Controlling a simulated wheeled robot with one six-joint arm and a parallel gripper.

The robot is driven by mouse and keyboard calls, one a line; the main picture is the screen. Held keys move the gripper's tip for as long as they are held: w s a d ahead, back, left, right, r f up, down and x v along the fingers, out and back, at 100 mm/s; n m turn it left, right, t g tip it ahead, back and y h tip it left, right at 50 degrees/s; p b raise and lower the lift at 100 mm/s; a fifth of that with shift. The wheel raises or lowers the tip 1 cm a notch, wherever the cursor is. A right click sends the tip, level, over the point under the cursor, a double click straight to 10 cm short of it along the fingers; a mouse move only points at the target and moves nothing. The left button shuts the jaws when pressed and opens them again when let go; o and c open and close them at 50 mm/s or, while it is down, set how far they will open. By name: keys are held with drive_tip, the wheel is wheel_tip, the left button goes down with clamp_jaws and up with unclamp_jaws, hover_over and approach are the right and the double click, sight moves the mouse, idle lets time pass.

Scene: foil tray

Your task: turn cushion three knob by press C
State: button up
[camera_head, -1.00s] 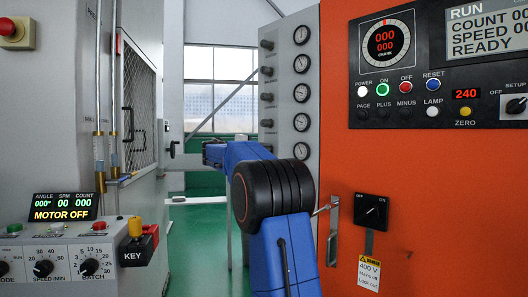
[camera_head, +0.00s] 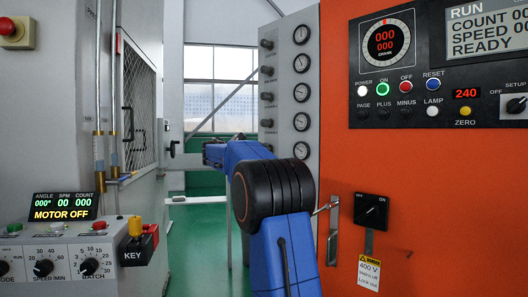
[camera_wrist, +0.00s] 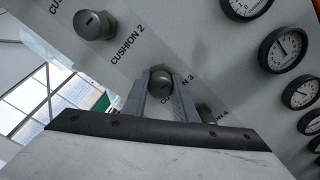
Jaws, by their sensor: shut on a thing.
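The "CUSHION 3" label is partly covered by the right finger. The cushion 2 knob (camera_wrist: 94,25) is up and left, clear of the fingers. The cushion 4 knob (camera_wrist: 205,109) is mostly hidden behind the right finger. In the head view my blue arm reaches away from me, and my gripper cannot be made out.
Several round gauges (camera_wrist: 285,49) line the panel to the right of the knobs. In the head view, a grey gauge panel (camera_head: 284,93) stands behind my arm. An orange cabinet (camera_head: 352,165) is close on the right and a grey machine (camera_head: 60,140) on the left.

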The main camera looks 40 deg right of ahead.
drive_tip(key=shift+f, duration=0.15)
idle(0.4)
drive_tip(key=o, duration=1)
drive_tip(key=shift+w, duration=0.1)
drive_tip(key=shift+o, duration=0.2)
drive_tip(key=shift+a, duration=0.1)
drive_tip(key=a, duration=1.7)
drive_tip(key=shift+s+a, duration=0.15)
drive_tip(key=shift+s, duration=0.15)
idle(0.5)
